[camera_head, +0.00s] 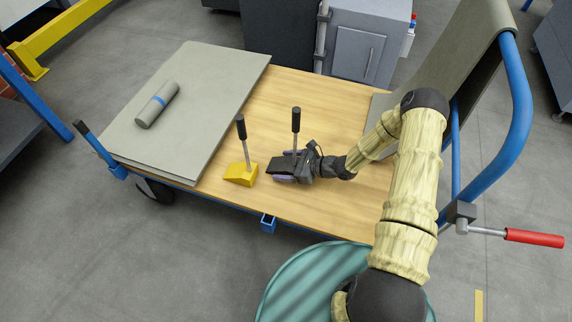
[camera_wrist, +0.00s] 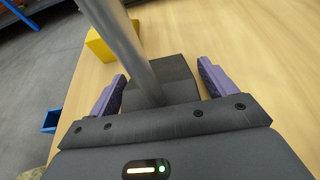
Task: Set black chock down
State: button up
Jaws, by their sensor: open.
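The black chock (camera_wrist: 180,82) is a dark block with an upright grey rod that ends in a black grip (camera_head: 296,120). It appears to rest on the wooden top of the cart (camera_head: 335,105). My gripper (camera_wrist: 160,93) is open around it, with one purple-padded finger on each side. In the wrist view there is a gap between the block and each finger.
A yellow chock (camera_head: 241,174) with its own upright rod stands just left of my gripper. A blue frame (camera_head: 522,110) rises at the right. Bare wood lies behind my gripper.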

aim_at(296, 164)
jog(key=shift+r, duration=0.25)
jog(key=p+v, duration=0.2)
jog(key=v, duration=0.4)
jog(key=shift+d+r+p, duration=0.1)
jog(key=shift+d+p, duration=0.05)
jog(key=shift+p, duration=0.2)
jog(key=shift+s+d+r, duration=0.15)
jog(key=shift+s+d, duration=0.1)
jog(key=shift+d, duration=0.25)
